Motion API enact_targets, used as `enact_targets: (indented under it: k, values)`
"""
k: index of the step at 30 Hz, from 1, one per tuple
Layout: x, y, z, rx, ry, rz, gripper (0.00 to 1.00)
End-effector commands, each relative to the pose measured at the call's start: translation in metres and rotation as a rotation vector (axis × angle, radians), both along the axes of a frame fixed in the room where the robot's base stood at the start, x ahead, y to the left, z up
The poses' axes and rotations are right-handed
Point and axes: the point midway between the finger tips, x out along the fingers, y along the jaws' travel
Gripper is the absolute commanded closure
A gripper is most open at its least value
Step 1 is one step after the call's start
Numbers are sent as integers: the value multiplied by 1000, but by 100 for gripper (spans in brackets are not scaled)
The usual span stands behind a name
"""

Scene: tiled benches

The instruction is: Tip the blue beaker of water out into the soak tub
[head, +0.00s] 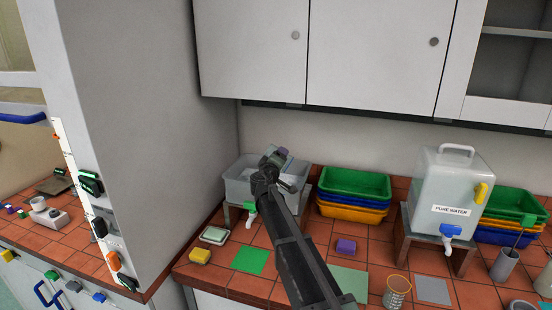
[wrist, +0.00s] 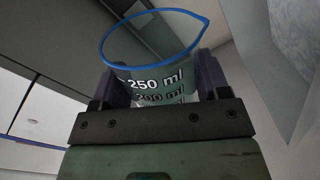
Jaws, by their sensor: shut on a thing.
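A clear beaker with a blue rim and "250 ml" marking (wrist: 150,55) sits between the two dark fingers of my gripper (wrist: 162,88) in the wrist view. My gripper (head: 279,158) is shut on it. In the head view the gripper is in front of the right part of a grey see-through tub (head: 238,186), apparently above its rim; whether it is directly over the opening I cannot tell. The beaker is mostly hidden there by the gripper. Its water level and its tilt are unclear. The tub stands raised, with a green tap at its front.
Stacked green, blue and orange trays (head: 353,196) stand right of the tub. A pure water tank (head: 447,185) stands further right. A tall grey panel (head: 150,120) closes the left.

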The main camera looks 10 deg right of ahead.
Motion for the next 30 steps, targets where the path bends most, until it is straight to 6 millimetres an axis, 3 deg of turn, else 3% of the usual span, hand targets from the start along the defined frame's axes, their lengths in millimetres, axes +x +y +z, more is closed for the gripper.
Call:
enact_targets:
  k: [11,15,23,30]
  values:
    - [1,1,-1,-13,7,0,64]
    - [5,9,-7,-176,86,-1,64]
    - [6,11,-7,-221,108,-1,64]
    - [10,21,-15,-415,201,1,64]
